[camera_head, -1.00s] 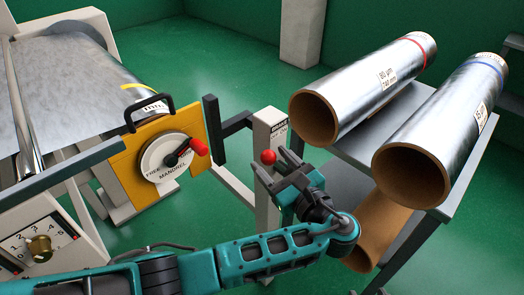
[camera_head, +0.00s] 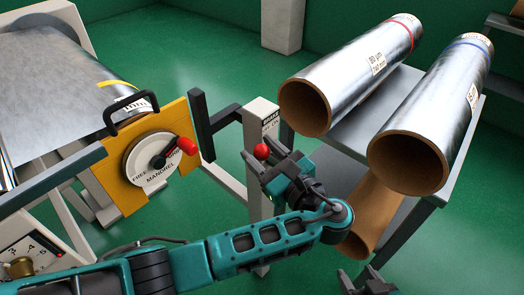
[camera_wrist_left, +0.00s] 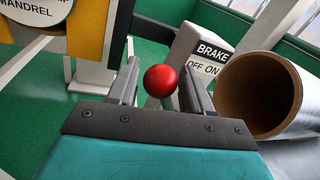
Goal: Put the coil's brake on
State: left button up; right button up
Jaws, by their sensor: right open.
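The brake post (camera_head: 262,125) is a pale upright with a BRAKE label (camera_wrist_left: 212,51) reading OFF and ON in the left wrist view. Its lever ends in a red ball knob (camera_head: 261,152), also in the left wrist view (camera_wrist_left: 160,81). My left gripper (camera_head: 257,156) is open, with one finger on either side of the knob. I cannot tell whether the fingers touch it. The lever's shaft is mostly hidden, so its setting is unclear. The coil (camera_head: 70,75) of foil sits at the left. My right gripper (camera_head: 368,281) is open and empty at the bottom edge.
A yellow plate (camera_head: 115,185) with a mandrel dial and a red-tipped handle (camera_head: 186,146) stands left of the post. Two foil rolls (camera_head: 345,80) (camera_head: 435,110) lie on a grey rack at the right, with a brown tube (camera_head: 372,215) below. Green floor is clear behind.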

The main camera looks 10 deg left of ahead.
aim_at(264, 130)
pick_arm(q)
grip_shut()
dwell(0.3)
jog(key=shift+r+p, duration=0.2)
jog(key=shift+p, duration=0.15)
jog(key=w+d+r+m+p, duration=0.1)
jog(key=p, duration=0.2)
jog(key=shift+w+r+m+p, duration=0.15)
jog(key=shift+r+m+p, duration=0.05)
jog(key=shift+m+p, duration=0.2)
jog(key=shift+w+d+m, duration=0.45)
jog(key=shift+w+m, duration=0.2)
jog(key=shift+m, duration=0.15)
jog(key=shift+w+d+m+g, duration=0.1)
jog(key=shift+w+m+g, duration=0.2)
jog(key=shift+g, duration=0.1)
jog(key=shift+o, duration=1.3)
grip_release()
jog(key=shift+s, duration=0.1)
